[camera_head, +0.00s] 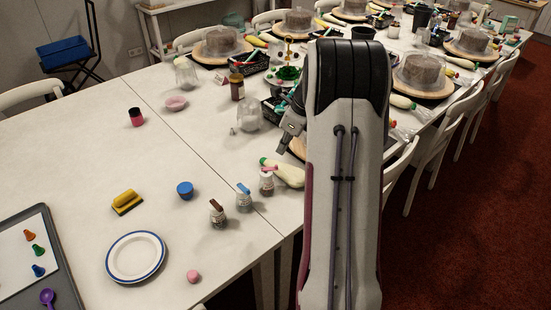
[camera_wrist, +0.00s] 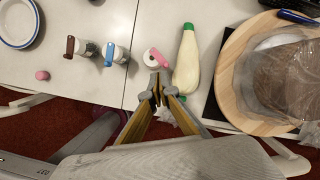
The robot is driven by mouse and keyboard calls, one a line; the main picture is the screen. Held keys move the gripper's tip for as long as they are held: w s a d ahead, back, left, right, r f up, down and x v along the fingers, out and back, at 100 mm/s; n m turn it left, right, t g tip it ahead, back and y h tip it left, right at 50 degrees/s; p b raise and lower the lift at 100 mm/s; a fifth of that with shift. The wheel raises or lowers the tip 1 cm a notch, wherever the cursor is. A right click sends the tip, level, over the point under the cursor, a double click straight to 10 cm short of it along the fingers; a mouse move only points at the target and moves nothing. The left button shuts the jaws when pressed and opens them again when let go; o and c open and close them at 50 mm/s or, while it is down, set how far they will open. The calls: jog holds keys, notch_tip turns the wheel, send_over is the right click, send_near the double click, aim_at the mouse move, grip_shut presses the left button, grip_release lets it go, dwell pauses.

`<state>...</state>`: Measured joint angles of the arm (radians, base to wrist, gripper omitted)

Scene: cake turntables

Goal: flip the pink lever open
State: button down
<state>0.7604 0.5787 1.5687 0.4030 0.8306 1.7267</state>
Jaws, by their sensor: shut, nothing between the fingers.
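The small jar with the pink lever (camera_head: 267,184) stands on the white table beside the table's front edge. In the wrist view its white top (camera_wrist: 149,59) shows, and the pink lever (camera_wrist: 160,58) slants across it toward the lower right; I cannot tell how far it is raised. My gripper (camera_wrist: 158,94) is shut and empty, with its fingertips just below the pink lever in the wrist view. In the head view my gripper (camera_head: 281,149) is above and behind the jar, partly hidden by my arm. No contact is clear.
A blue-levered jar (camera_head: 243,201) and a brown-levered jar (camera_head: 217,217) stand to the left. A white bottle with a green cap (camera_wrist: 187,62) lies close at right. A cake board (camera_wrist: 232,88) is farther right. The table's left middle is mostly clear.

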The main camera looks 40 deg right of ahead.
jog(key=shift+w+d+r+n+h, duration=0.2)
jog(key=shift+w+n, duration=0.7)
jog(key=shift+n, duration=4)
jog(key=shift+w+d+r+n+h, duration=0.2)
jog(key=shift+w+n, duration=0.7)
jog(key=shift+n, duration=4)
jog(key=shift+w+d+r+n+h, duration=0.2)
jog(key=shift+w+n, duration=0.7)
jog(key=shift+n, duration=4)
jog(key=shift+a+f, duration=0.1)
jog(key=shift+a, duration=0.05)
jog(key=shift+f, duration=0.1)
